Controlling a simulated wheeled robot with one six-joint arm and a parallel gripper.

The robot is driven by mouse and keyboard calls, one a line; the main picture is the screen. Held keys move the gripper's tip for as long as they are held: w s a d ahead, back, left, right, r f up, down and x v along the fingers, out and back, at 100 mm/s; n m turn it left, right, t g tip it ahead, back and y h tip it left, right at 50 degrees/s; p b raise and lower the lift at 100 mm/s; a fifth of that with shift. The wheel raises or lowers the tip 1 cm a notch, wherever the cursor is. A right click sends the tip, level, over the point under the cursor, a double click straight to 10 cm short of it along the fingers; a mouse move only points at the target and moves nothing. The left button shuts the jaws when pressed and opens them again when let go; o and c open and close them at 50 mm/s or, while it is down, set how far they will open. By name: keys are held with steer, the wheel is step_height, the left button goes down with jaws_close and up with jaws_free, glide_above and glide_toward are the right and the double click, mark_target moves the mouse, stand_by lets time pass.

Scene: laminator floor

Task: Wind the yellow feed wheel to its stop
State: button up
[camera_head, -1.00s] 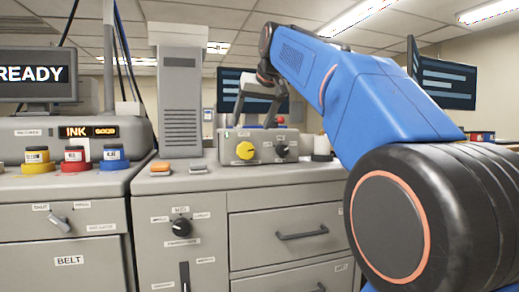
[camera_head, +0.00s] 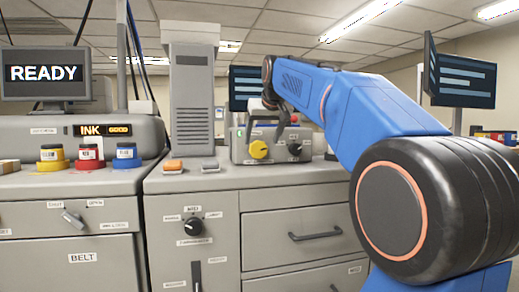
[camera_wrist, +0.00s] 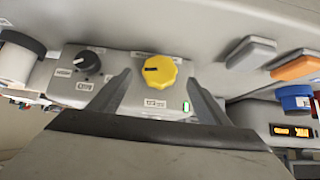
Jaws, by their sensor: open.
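The yellow feed wheel (camera_head: 258,149) is on the front of a small grey box on the counter, left of a black knob (camera_head: 295,149). In the wrist view the yellow wheel (camera_wrist: 160,70) has a scalloped rim and a dark pointer mark, and the black knob (camera_wrist: 87,62) is to its left. My gripper (camera_wrist: 158,82) is open, its two fingers on either side of the wheel in the picture. I see no contact, and the gap in depth is hard to judge.
Orange (camera_head: 173,165) and grey (camera_head: 210,165) blocks lie left of the box. Yellow, red (camera_head: 90,156) and blue ink pots stand farther left, below a monitor reading READY (camera_head: 45,73). A white roll (camera_wrist: 17,62) is beside the box. Drawers and a black dial (camera_head: 193,226) are below.

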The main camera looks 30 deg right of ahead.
mark_target(259, 149)
steer(key=shift+x, duration=3.05)
steer(key=c, duration=1.1)
